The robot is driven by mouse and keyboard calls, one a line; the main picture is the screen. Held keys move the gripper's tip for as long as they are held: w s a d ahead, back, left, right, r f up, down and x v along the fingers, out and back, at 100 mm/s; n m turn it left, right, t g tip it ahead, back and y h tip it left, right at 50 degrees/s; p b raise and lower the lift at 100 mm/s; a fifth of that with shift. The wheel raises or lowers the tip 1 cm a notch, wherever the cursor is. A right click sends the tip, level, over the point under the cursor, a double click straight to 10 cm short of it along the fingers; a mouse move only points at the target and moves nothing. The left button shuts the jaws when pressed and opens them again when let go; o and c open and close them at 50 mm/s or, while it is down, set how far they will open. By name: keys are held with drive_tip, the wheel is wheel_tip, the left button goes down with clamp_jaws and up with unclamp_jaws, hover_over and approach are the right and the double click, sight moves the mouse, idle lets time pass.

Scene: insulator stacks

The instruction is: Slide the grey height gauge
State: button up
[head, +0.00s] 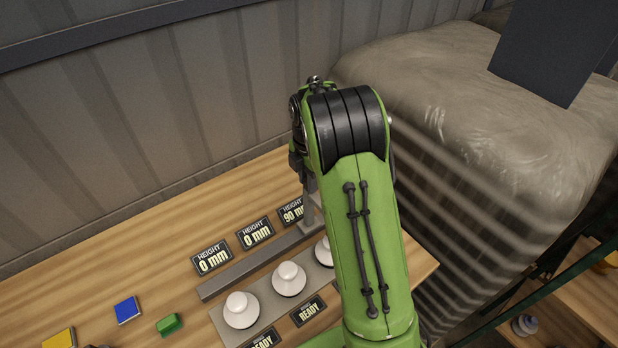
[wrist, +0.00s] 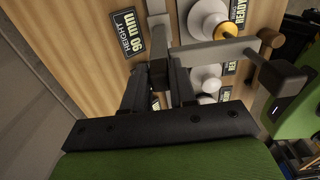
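The grey height gauge (head: 308,212) stands on a long grey rail (head: 262,262) by the "HEIGHT 90 mm" sign (head: 292,211), partly hidden by my arm in the head view. In the wrist view its grey arm (wrist: 215,50) reaches right over white insulator discs (wrist: 205,78). My gripper (wrist: 160,72) has its fingers on both sides of the gauge's dark block and appears shut on it. White insulators (head: 288,278) stand on a grey plate (head: 262,297) beside the rail.
Two other height signs (head: 212,258) read "0 mm". "READY" signs (head: 308,311) lie in front of the plate. A blue block (head: 127,309), a green block (head: 169,324) and a yellow block (head: 60,339) lie at the left. A corrugated wall (head: 150,110) stands behind; a wrapped load (head: 480,130) is at the right.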

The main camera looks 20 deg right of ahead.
clamp_jaws()
drive_tip(key=shift+a, duration=0.15)
drive_tip(key=s+a+b, duration=0.2)
drive_tip(key=a, duration=1.1)
drive_tip(key=shift+s+a, duration=0.35)
drive_tip(key=o, duration=0.5)
unclamp_jaws()
